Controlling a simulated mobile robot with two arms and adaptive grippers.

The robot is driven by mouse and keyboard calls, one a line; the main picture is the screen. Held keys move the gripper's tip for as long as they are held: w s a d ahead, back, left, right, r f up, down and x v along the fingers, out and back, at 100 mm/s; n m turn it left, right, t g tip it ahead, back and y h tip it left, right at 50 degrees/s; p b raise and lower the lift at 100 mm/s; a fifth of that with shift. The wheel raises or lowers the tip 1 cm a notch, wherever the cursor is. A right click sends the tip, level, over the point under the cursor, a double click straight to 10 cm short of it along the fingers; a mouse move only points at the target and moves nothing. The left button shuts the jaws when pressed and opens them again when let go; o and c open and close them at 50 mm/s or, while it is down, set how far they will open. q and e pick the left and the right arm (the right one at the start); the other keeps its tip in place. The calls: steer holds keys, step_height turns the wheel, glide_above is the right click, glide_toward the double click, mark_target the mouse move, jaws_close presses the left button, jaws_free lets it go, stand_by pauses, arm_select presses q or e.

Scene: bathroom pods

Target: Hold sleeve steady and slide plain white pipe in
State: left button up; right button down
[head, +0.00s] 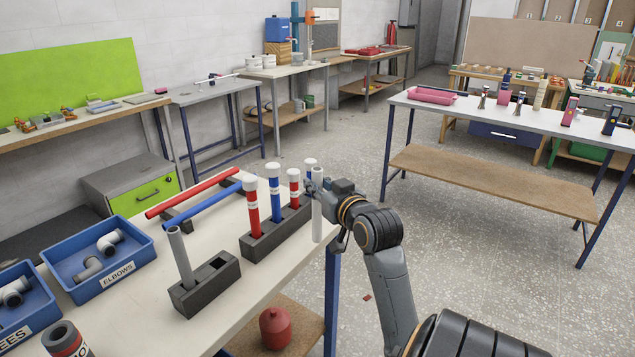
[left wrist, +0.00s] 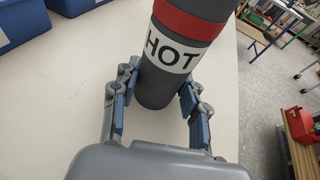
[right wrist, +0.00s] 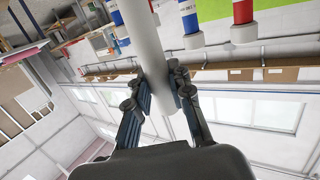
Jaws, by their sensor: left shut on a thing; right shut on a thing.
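The grey sleeve (left wrist: 163,75) has a red band and a white HOT label. It stands on the bench, and its open top (head: 62,335) shows at the lower left of the head view. My left gripper (left wrist: 161,88) is shut on the sleeve low down in the left wrist view; it is out of the head view. The plain white pipe (head: 317,218) is upright by the right end of the dark rack. My right gripper (head: 320,187) is shut on the pipe, which also shows in the right wrist view (right wrist: 143,42). Pipe and sleeve are well apart.
The dark rack (head: 262,247) holds capped red and blue pipes. A dark block (head: 205,290) with a grey pipe stands nearer. Red (head: 190,193) and blue (head: 203,203) pipes lie behind. A blue elbows bin (head: 130,275) is at left. Bare bench top lies in front of the block.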

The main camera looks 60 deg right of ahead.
steer(key=w+a+r, duration=0.2)
steer(key=a+r, duration=0.1)
steer(key=r, duration=0.6)
steer(key=w+a+r, duration=0.2)
steer(key=r, duration=0.6)
steer(key=w+a+r, duration=0.2)
steer(key=a+r, duration=0.1)
steer(key=r, duration=0.6)
steer(key=w+a+f+n+t+y, duration=0.1)
steer(key=w+a+f+n+y, duration=0.2)
steer(key=a, duration=0.4)
steer(key=w+a+n+y, duration=0.2)
steer(key=w+a+y, duration=0.25)
steer(key=a, duration=0.25)
steer(key=w+a+f+n+t+y, duration=0.1)
steer(key=w+a+f+n+y, duration=0.2)
steer(key=a, duration=0.4)
steer(key=a+f+n+g+y, duration=0.1)
steer(key=a+f+y, duration=0.1)
steer(key=a, duration=0.8)
steer(key=a+f+n+g+y, duration=0.1)
steer(key=a+f, duration=0.4)
steer(key=a, duration=0.6)
steer(key=shift+s+a+f+n+y, duration=0.4)
steer(key=shift+n+y, duration=0.4)
steer(key=shift+y, duration=0.45)
steer(key=shift+s+d+r, duration=0.1)
steer(key=shift+d+r, duration=0.05)
steer(key=shift+r, duration=0.05)
